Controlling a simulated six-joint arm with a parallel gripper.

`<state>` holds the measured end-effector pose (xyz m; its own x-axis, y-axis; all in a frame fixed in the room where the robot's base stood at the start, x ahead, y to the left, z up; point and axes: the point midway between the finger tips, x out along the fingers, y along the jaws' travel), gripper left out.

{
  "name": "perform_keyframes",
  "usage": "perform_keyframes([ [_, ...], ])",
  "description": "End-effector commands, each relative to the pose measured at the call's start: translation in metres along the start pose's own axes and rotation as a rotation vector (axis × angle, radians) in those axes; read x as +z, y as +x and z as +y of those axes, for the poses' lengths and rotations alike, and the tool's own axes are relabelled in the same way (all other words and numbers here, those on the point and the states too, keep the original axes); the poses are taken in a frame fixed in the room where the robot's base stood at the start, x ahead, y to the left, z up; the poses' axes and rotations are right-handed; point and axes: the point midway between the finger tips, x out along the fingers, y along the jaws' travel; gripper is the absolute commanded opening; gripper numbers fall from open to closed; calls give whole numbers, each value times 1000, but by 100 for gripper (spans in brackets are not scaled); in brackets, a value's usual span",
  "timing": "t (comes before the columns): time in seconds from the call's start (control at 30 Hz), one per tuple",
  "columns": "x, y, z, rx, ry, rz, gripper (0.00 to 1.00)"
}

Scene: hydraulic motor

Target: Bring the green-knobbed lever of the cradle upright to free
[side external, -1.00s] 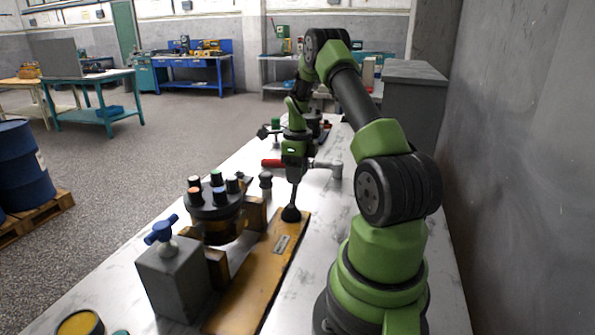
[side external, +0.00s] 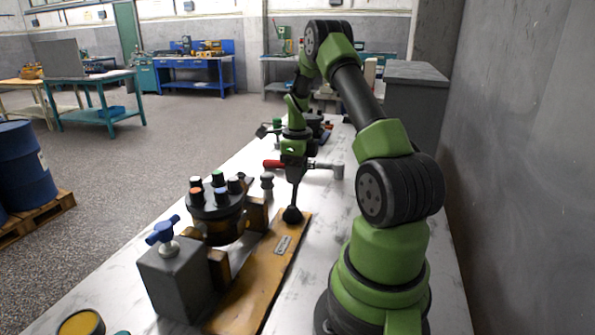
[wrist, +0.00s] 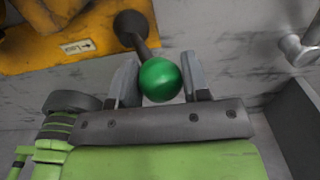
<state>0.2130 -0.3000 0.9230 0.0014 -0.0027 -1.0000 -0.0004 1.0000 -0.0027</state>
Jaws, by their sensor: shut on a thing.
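The cradle (side external: 265,275) is a long yellow base on the bench. Its lever (side external: 297,193) rises from a dark round boot at the base's far end and looks close to upright in the side view. The green knob (wrist: 160,79) sits between the two grey fingers of my gripper (wrist: 160,82), which is shut on it. In the side view my gripper (side external: 294,165) hides the knob at the lever's top. A label with an arrow (wrist: 77,46), seemingly reading "Lock", lies on the yellow base beside the boot.
A dark motor (side external: 217,215) with several coloured caps stands left of the base. A grey block with a blue handle (side external: 163,231) is in front of it.

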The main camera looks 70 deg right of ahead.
Motion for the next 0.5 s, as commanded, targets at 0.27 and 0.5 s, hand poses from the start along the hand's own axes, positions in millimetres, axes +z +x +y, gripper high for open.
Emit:
perform_keyframes([
  [0.27,0,-2,12,9,1,4,30],
  [0.5,0,-4,15,7,1,3,30],
])
